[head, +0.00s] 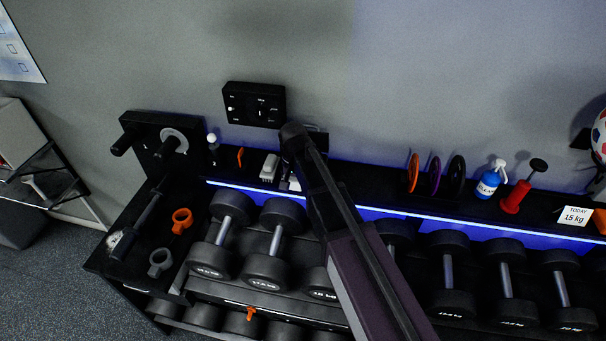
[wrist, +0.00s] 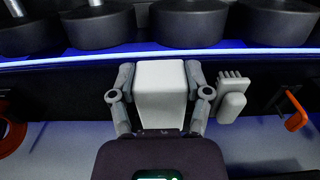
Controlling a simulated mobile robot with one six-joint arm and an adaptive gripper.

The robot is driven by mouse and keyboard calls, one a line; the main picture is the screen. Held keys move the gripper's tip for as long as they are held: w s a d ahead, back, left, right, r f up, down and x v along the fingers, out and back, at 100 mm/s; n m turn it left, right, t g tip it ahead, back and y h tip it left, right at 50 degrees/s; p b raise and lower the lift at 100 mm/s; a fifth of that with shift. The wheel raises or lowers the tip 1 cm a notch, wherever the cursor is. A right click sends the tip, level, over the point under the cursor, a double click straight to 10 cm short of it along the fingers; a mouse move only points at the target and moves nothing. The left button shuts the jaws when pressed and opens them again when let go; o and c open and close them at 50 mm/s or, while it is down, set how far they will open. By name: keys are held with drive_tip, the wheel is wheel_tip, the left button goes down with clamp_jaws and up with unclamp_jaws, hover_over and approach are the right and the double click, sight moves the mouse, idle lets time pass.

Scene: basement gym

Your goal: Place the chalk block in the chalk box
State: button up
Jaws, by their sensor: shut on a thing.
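The chalk block (wrist: 161,88) is a pale, white-grey block in the middle of the wrist view. My gripper (wrist: 161,82) is shut on it, with one finger against each side. The block is over the dark shelf, and I cannot tell how high. In the head view my arm hides most of the gripper, and only a small pale part of the block (head: 294,183) shows beside it. I cannot make out the chalk box for sure in either view. A dark edge behind my arm in the head view is too hidden to name.
A white brush (wrist: 232,100) lies close beside the gripper, and an orange-handled thing (wrist: 293,110) is farther right. Dumbbells (head: 275,245) fill the rack in front. Upright discs (head: 434,174), a blue spray bottle (head: 490,182) and a red stand (head: 516,195) occupy the right shelf.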

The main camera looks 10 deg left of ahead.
drive_tip(key=w, duration=1.1)
drive_tip(key=shift+w+a, duration=0.1)
drive_tip(key=shift+w, duration=0.3)
drive_tip(key=shift+s+f+b, duration=0.2)
drive_tip(key=shift+f+b, duration=0.85)
drive_tip(key=shift+f, duration=0.05)
drive_tip(key=shift+f+b, duration=0.5)
wheel_tip(320, 180, down, 3)
drive_tip(key=b, duration=0.3)
drive_tip(key=shift+f, duration=0.2)
drive_tip(key=shift+w+f+b, duration=0.15)
drive_tip(key=shift+f+b, duration=0.1)
drive_tip(key=shift+b, duration=0.2)
drive_tip(key=shift+f, duration=0.15)
drive_tip(key=o, duration=1.1)
drive_tip(key=shift+o, duration=0.2)
